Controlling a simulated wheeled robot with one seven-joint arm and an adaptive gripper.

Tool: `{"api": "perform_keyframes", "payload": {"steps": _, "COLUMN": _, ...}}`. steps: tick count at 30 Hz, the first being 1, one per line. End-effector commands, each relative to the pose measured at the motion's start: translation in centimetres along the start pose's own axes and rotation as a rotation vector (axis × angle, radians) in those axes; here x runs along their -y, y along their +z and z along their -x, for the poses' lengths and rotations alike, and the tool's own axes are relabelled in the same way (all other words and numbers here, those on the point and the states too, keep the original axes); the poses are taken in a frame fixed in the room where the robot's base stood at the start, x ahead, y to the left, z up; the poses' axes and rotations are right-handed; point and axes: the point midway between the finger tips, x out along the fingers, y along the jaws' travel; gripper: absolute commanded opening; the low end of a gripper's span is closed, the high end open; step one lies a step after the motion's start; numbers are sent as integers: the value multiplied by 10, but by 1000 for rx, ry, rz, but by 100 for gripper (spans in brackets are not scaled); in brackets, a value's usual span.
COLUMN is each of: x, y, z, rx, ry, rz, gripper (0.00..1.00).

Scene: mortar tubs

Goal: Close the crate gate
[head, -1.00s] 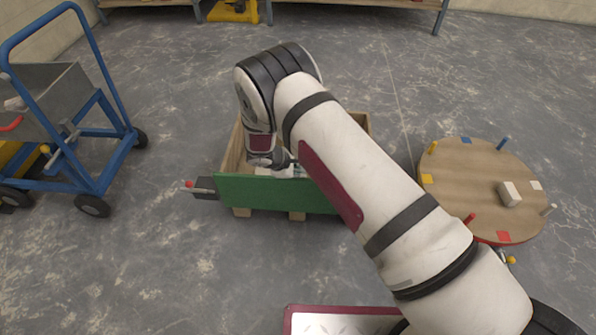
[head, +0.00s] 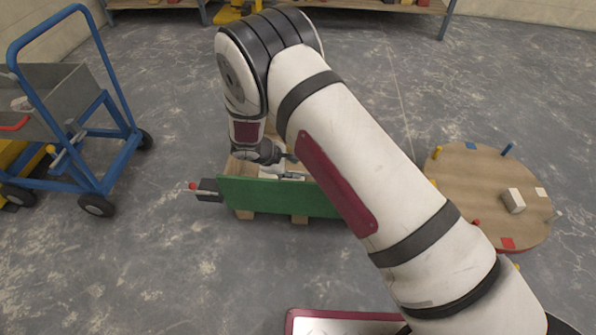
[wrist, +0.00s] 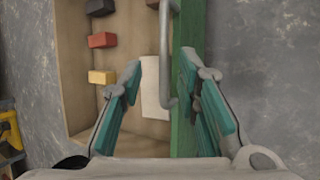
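The crate gate is a green panel (head: 285,197) along the near side of the wooden crate (head: 243,141). It stands upright in the head view; I cannot tell whether it is fully shut. In the wrist view the green gate (wrist: 187,28) runs up the picture beside the crate floor (wrist: 80,70), with a grey bar handle (wrist: 167,60) along its left edge. My gripper (wrist: 162,72) is open, its teal fingers on either side of the handle and gate edge. In the head view my gripper (head: 277,160) is over the crate just behind the gate, partly hidden by my arm.
A dark latch block (head: 208,190) with a red-tipped rod sits at the gate's left end. Dark, red (wrist: 103,40) and yellow (wrist: 102,77) blocks and a pale sheet (wrist: 153,95) lie in the crate. A blue trolley (head: 75,150) stands left, a round table (head: 480,190) right.

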Motion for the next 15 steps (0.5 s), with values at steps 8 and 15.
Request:
{"api": "perform_keyframes", "payload": {"steps": 8, "x": 0, "y": 0, "z": 36, "rx": -1, "ry": 1, "rz": -1, "gripper": 30}}
{"api": "perform_keyframes", "payload": {"steps": 15, "x": 0, "y": 0, "z": 40, "rx": 0, "ry": 0, "rz": 0, "gripper": 30}}
